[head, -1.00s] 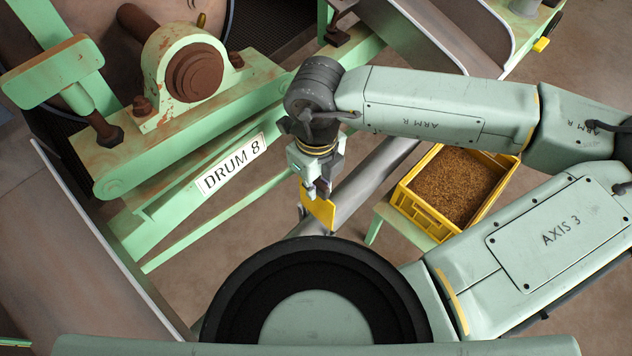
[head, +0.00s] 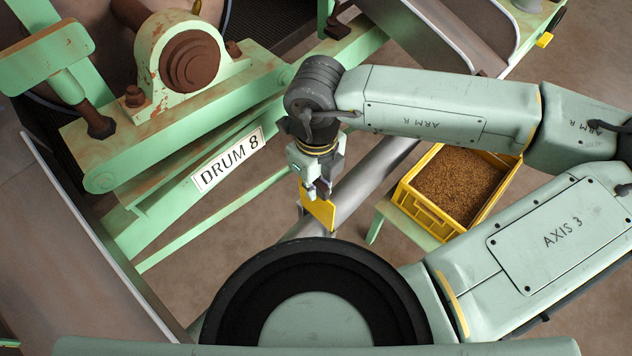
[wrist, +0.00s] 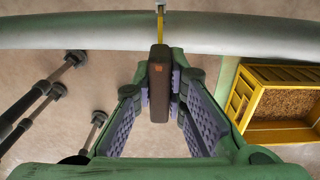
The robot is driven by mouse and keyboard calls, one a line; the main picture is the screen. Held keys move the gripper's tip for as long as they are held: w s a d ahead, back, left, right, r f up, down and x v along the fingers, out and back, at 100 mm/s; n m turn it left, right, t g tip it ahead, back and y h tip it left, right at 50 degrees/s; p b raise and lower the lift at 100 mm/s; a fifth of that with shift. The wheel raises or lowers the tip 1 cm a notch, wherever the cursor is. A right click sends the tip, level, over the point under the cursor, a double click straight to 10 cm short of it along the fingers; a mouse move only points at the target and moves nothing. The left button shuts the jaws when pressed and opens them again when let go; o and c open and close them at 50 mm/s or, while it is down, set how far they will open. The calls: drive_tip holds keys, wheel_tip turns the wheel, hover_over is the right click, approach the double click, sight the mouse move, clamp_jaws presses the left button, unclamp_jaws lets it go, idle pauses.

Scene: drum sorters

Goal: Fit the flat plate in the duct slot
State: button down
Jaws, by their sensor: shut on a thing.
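My gripper (head: 318,188) is shut on the flat plate (head: 318,207), which is yellow and hangs below the fingers in the head view. In the wrist view, the fingers of my gripper (wrist: 160,85) close on a dark brown grip block (wrist: 159,80). The plate (wrist: 160,24) shows there edge-on as a thin yellow strip beyond the block. The grey round duct (head: 372,175) runs diagonally behind the plate. In the wrist view the duct (wrist: 80,33) crosses the top, and the plate overlaps it. I cannot tell whether they touch. The slot is not clearly visible.
A yellow crate of brown grains (head: 407,198) stands on a green stand right of the duct; the crate also shows in the wrist view (wrist: 283,136). A green frame with a DRUM 8 sign (head: 228,160) and a rusty bearing (head: 192,60) lies to the left.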

sight(316, 209)
drive_tip(key=shift+f+b, duration=5.25)
drive_tip(key=shift+b, duration=1)
drive_tip(key=c, duration=1.5)
unclamp_jaws()
drive_tip(key=shift+c, duration=0.2)
drive_tip(key=shift+r, duration=0.1)
wheel_tip(316, 209, up, 12)
